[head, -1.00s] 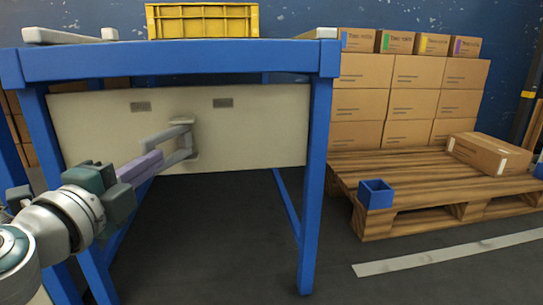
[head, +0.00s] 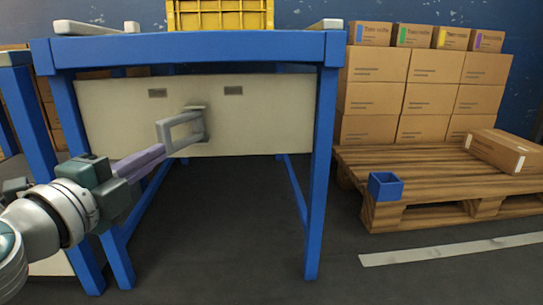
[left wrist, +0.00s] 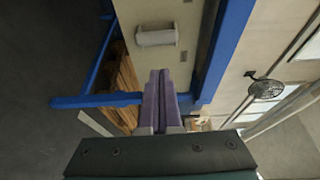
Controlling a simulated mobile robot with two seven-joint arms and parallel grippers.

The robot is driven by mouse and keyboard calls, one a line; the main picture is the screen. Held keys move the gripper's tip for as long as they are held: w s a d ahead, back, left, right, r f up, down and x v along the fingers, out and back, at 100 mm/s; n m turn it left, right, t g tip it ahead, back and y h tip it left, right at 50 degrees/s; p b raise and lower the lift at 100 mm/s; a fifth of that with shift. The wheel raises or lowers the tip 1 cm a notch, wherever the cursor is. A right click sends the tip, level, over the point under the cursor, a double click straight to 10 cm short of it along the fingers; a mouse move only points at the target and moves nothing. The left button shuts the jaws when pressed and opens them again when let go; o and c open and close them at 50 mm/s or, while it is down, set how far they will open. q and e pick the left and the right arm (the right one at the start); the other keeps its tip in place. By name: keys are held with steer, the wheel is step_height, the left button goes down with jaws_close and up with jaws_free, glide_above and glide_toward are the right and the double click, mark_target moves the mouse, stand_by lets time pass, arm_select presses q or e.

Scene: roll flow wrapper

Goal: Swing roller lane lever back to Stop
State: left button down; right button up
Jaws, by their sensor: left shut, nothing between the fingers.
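The lever (head: 182,130) is a grey bent handle sticking out of a beige panel (head: 265,122) under the blue frame. Its outer bar points left and toward me, between and below two small dark label plates (head: 157,93) (head: 233,90), whose text is too small to read. My left gripper (head: 161,151) has purple fingers, shut and empty, with their tips just below the lever's outer end. In the left wrist view the pale handle (left wrist: 157,37) lies ahead of the fingertips (left wrist: 160,73), with a visible gap. My right gripper is out of view.
The blue frame's legs (head: 318,180) stand either side of the panel; the floor beneath is clear. A yellow crate (head: 220,15) sits on top.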

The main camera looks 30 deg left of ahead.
arm_select(q)
steer(key=s, duration=0.2)
steer(key=s+a, duration=0.1)
steer(key=s, duration=0.1)
steer(key=shift+s+a+r+b, duration=0.1)
steer(key=shift+s+a+b, duration=0.1)
steer(key=shift+s+b, duration=0.2)
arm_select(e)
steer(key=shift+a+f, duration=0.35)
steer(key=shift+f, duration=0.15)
arm_select(q)
steer(key=shift+d, duration=0.2)
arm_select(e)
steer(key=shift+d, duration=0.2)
